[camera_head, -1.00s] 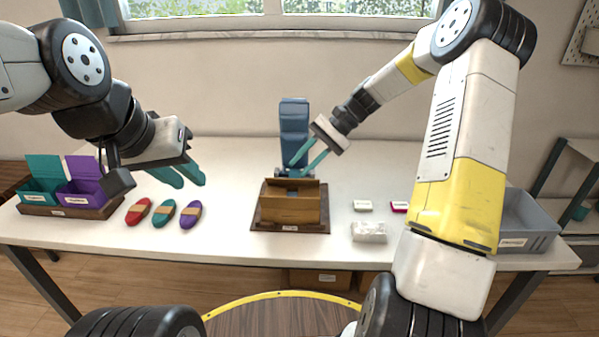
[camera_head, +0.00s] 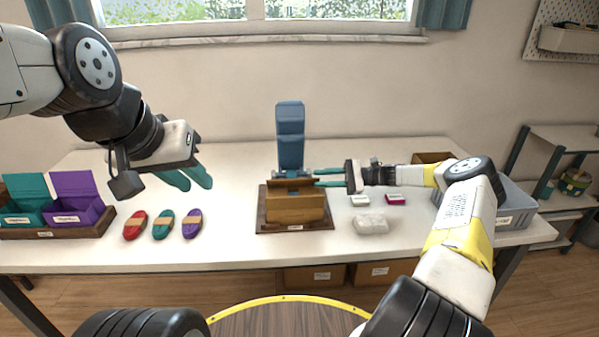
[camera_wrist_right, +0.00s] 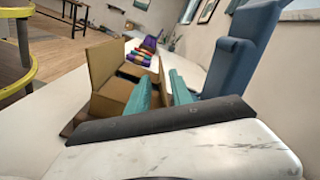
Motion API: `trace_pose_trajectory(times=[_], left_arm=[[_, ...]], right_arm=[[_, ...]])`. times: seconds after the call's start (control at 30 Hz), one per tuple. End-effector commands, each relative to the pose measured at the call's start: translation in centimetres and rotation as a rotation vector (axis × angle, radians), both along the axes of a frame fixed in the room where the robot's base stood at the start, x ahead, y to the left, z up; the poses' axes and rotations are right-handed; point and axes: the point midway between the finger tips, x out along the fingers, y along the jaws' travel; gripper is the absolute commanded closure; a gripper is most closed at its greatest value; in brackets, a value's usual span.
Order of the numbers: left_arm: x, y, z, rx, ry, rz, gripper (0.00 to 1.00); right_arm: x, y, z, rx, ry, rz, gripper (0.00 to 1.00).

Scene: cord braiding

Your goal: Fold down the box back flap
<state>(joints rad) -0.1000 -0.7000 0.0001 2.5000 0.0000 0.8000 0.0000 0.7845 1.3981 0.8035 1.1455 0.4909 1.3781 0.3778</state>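The brown cardboard box (camera_head: 296,208) sits on a dark wooden base (camera_head: 264,222) at the middle of the table. A back flap (camera_head: 292,184) shows raised along its far edge, at a slant. My right gripper (camera_head: 328,178) comes in from the right, with its teal fingers apart and level at the box's back right corner. In the right wrist view, the fingers (camera_wrist_right: 158,92) reach past the box (camera_wrist_right: 113,86), overlapping its back side. I cannot tell whether they touch the flap. My left gripper (camera_head: 192,178) is open and empty above the table at left.
A blue upright stand (camera_head: 290,135) is close behind the box. Red, teal and purple cord bundles (camera_head: 163,224) lie to the left, near teal and purple bins (camera_head: 80,205). A white packet (camera_head: 370,224) and two small boxes (camera_head: 394,199) lie right of the box.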

Motion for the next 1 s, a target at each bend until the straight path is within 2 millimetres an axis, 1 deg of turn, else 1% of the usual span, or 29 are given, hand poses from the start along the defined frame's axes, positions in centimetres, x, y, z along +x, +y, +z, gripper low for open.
trace_pose_trajectory(times=[0.03, 0.1, 0.2, 0.33, 0.5, 0.73, 0.77, 0.8, 0.87, 0.9, 1.0], left_arm=[[0.0, 0.0, 0.0, 0.0, 0.0, 0.0, 0.74], [0.0, 0.0, 0.0, 0.0, 0.0, 0.0, 0.74], [0.0, 0.0, 0.0, 0.0, 0.0, 0.0, 0.74], [0.0, 0.0, 0.0, 0.0, 0.0, 0.0, 0.74], [0.0, 0.0, 0.0, 0.0, 0.0, 0.0, 0.74], [0.0, 0.0, 0.0, 0.0, 0.0, 0.0, 0.74], [0.0, 0.0, 0.0, 0.0, 0.0, 0.0, 0.74], [0.0, 0.0, 0.0, 0.0, 0.0, 0.0, 0.74], [0.0, 0.0, 0.0, 0.0, 0.0, 0.0, 0.74], [0.0, 0.0, 0.0, 0.0, 0.0, 0.0, 0.74], [0.0, 0.0, 0.0, 0.0, 0.0, 0.0, 0.74]], right_arm=[[-0.1, 0.9, 0.1, 0.001, 0.0, 0.005, 0.74], [-0.1, 2.2, 0.1, 0.001, 0.0, 0.006, 0.74], [-0.1, 3.8, 0.0, 0.001, 0.0, 0.006, 0.74], [0.0, 5.4, 0.0, 0.0, -0.001, 0.004, 0.74], [0.0, 6.4, 0.0, -0.002, 0.0, 0.002, 0.74], [0.0, 6.4, 0.0, -0.002, -0.001, 0.002, 0.74], [0.0, 6.4, 0.0, -0.002, -0.001, 0.002, 0.78], [0.0, 6.4, 0.0, -0.002, -0.001, 0.002, 0.85], [0.0, 6.4, 0.0, -0.002, -0.001, 0.002, 0.97], [0.0, 6.4, 0.0, -0.002, -0.001, 0.002, 1.0], [0.0, 6.4, 0.0, -0.002, -0.001, 0.002, 1.0]])
